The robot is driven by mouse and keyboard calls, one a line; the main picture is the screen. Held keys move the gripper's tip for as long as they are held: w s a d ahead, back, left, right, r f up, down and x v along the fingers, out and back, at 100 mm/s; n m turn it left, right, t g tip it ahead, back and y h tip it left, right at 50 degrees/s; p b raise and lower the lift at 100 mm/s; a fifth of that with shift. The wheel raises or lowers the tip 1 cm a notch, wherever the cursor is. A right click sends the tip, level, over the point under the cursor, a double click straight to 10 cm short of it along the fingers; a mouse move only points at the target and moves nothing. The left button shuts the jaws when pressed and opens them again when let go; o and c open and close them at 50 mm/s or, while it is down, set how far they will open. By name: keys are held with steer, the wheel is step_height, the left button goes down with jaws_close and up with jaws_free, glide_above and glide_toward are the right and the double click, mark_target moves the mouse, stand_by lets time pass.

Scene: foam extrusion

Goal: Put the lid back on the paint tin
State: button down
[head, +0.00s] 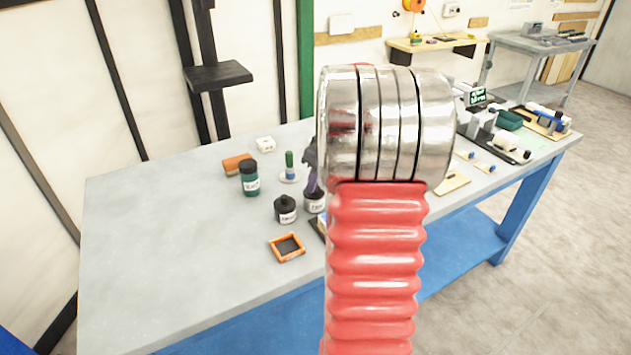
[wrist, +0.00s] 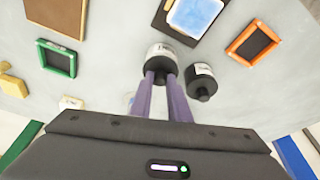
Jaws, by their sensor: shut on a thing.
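A dark tin with a white label (head: 315,205) stands on the grey bench, partly hidden by my arm in the head view. It also shows in the wrist view (wrist: 160,52). My gripper (wrist: 163,82), with purple fingers, points down at this tin. Its fingers are shut on a dark piece at the tin's top, which looks like the lid. I cannot tell whether that lid is fully seated. A second black labelled tin with a knobbed top (head: 286,210) stands close beside; it is also in the wrist view (wrist: 202,82).
An orange-framed tray (head: 287,248) lies in front. A green-framed tray (wrist: 57,58) is in the wrist view. The bench's left part is clear.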

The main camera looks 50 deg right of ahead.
stand_by(0.8)
steer(key=c, duration=1.6)
jaws_free()
steer(key=shift+o, duration=0.4)
steer(key=o, duration=0.4)
steer(key=shift+r, duration=0.15)
steer(key=shift+r, duration=3.35)
steer(key=shift+c, duration=0.3)
jaws_close()
